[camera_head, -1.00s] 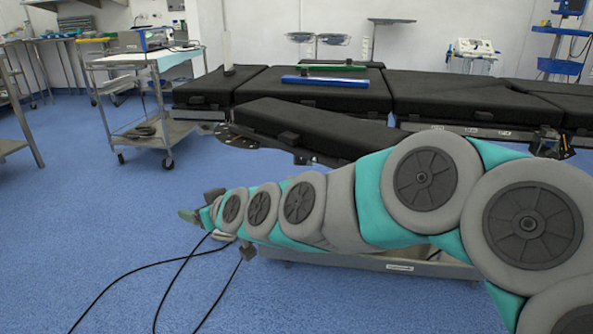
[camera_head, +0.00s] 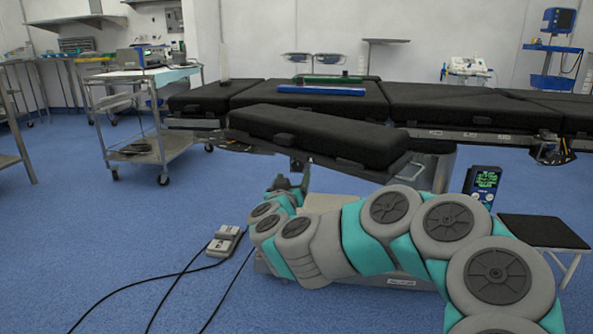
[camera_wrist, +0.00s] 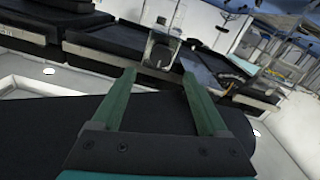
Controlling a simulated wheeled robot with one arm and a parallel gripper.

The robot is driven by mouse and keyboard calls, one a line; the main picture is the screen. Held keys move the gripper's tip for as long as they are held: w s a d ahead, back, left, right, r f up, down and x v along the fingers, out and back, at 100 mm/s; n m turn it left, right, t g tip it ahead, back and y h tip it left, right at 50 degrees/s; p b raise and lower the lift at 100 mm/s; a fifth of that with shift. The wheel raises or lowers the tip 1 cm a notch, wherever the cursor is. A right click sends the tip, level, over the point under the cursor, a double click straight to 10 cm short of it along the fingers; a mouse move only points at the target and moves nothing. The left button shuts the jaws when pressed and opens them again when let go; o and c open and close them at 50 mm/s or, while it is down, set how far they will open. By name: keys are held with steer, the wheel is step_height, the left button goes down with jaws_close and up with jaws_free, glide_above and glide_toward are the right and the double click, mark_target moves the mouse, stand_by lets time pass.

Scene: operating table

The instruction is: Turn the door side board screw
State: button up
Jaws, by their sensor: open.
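The side board (camera_head: 318,135) is a long black pad jutting out at an angle from the near side of the operating table (camera_head: 437,100). A small dark block (camera_head: 285,139) sits on its near edge. I cannot clearly make out the screw. My gripper (camera_head: 290,182) is low, below the board's near edge in the head view. In the wrist view my gripper (camera_wrist: 159,75) has two green fingers spread apart with nothing held between them. A black padded surface (camera_wrist: 45,120) lies behind the fingers there, and a pale clear piece (camera_wrist: 161,48) shows beyond the tips.
A grey foot pedal (camera_head: 224,241) with black cables lies on the floor at left. A metal trolley (camera_head: 140,150) stands back left. A dark-topped stool (camera_head: 543,232) and a handheld control with green text (camera_head: 484,182) are at right. The left floor is mostly open.

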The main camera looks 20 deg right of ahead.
mark_target(297, 165)
steer(key=shift+b+x, duration=0.5)
steer(key=shift+x, duration=2.8)
steer(key=shift+c, duration=0.4)
jaws_close()
